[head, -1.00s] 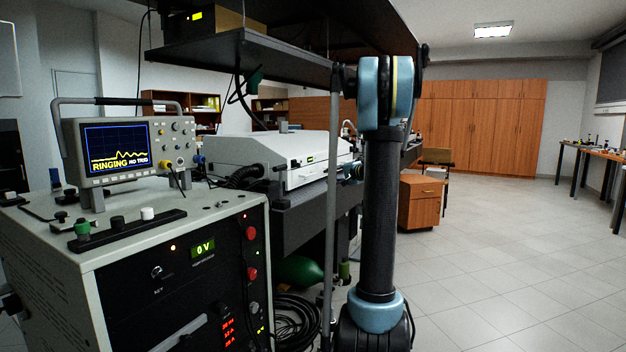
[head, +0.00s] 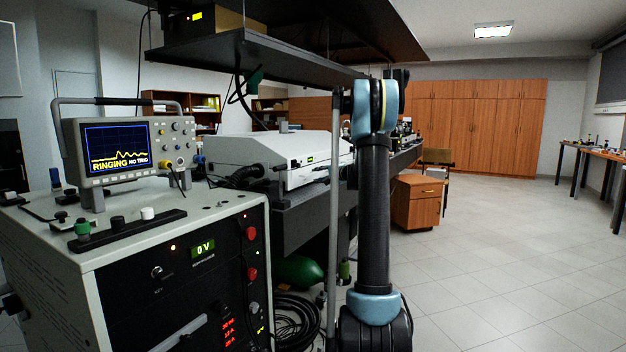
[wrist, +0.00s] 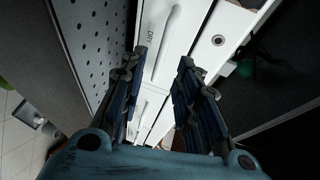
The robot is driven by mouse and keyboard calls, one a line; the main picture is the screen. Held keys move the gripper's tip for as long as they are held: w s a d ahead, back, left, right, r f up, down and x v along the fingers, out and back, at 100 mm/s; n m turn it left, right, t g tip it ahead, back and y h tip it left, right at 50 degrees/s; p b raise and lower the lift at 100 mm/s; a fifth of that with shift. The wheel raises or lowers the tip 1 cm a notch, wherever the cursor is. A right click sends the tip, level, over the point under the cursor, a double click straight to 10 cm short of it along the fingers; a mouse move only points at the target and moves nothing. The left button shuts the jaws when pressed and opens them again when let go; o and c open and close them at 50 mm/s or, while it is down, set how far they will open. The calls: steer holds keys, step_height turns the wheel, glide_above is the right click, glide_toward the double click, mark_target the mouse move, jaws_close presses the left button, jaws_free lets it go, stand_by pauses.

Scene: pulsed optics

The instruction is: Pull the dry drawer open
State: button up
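The dry drawer (wrist: 196,25) shows in the wrist view as a white front with a DRY label and a long raised bar handle (wrist: 169,42). My gripper (wrist: 162,58) is open. Its two dark blue fingers stand apart on either side of the handle in the picture, with nothing visibly held. I cannot tell how far the fingertips are from the handle or whether they touch it. The drawer front looks flush with its surroundings. In the head view I cannot make out the drawer or my gripper.
A perforated panel (wrist: 92,38) lies left of the drawer in the wrist view. The head view shows a rack with an oscilloscope (head: 127,148), an overhead shelf (head: 240,58), a thin post (head: 333,230) near my arm, and a wooden cabinet (head: 417,203). Open floor lies to the right.

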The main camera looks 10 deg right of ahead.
steer(key=shift+x, duration=2.9)
